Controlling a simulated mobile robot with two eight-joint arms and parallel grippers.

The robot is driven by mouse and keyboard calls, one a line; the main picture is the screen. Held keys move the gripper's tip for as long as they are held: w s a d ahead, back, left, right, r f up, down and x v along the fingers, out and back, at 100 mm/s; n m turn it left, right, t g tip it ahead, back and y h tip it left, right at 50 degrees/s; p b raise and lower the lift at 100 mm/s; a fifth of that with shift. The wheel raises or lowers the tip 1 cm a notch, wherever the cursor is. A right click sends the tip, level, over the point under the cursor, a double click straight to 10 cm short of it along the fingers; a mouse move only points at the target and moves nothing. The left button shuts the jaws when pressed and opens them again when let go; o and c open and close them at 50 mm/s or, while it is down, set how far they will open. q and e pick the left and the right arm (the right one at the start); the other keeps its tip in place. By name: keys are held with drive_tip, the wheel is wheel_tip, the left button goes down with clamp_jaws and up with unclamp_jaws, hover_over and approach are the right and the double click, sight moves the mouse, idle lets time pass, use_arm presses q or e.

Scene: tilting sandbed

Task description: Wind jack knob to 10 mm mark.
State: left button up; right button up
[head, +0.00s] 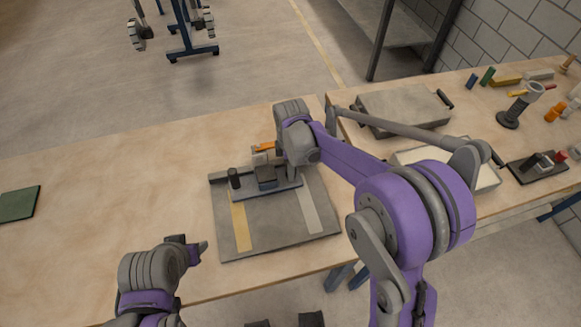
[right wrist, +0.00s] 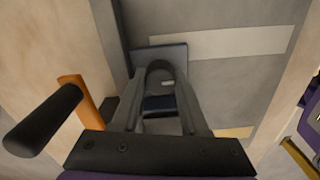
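The jack (head: 266,184) stands on a grey plate (head: 285,236) with a yellow strip and a pale strip. The right wrist view shows a black cylinder (right wrist: 42,120) beside an orange bar (right wrist: 78,97). My right gripper (right wrist: 163,75) reaches down over the jack; its fingertips are close to a dark block, and I cannot tell whether they grip anything. My left gripper (head: 193,247) is at the table's front edge, apart from the plate. No mark is readable.
A grey case (head: 402,108) and a pale tray (head: 480,178) lie to the right, under my right arm. Small tools and blocks cover the far right. A green square (head: 18,204) lies at the far left. The table between it and the plate is clear.

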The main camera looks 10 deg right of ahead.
clamp_jaws()
use_arm(q)
drive_tip(key=shift+s+f, duration=0.1)
drive_tip(key=shift+f, duration=0.15)
use_arm(e)
drive_tip(key=shift+m, duration=0.4)
drive_tip(key=m+b, duration=0.1)
drive_tip(key=m, duration=0.2)
drive_tip(key=shift+f, duration=0.1)
drive_tip(key=m+b, duration=0.1)
drive_tip(key=m, duration=0.2)
drive_tip(key=shift+m, duration=0.3)
use_arm(q)
drive_tip(key=f+b, duration=0.1)
drive_tip(key=f, duration=0.1)
drive_tip(key=s+f, duration=0.1)
drive_tip(key=f, duration=0.1)
drive_tip(key=shift+s+b, duration=0.1)
drive_tip(key=shift+b, duration=0.25)
use_arm(e)
drive_tip(key=m, duration=0.6)
use_arm(q)
drive_tip(key=shift+s+f+b, duration=0.1)
drive_tip(key=shift+f+b, duration=0.25)
drive_tip(key=shift+f, duration=0.1)
use_arm(e)
drive_tip(key=m, duration=0.6)
drive_tip(key=shift+m, duration=0.3)
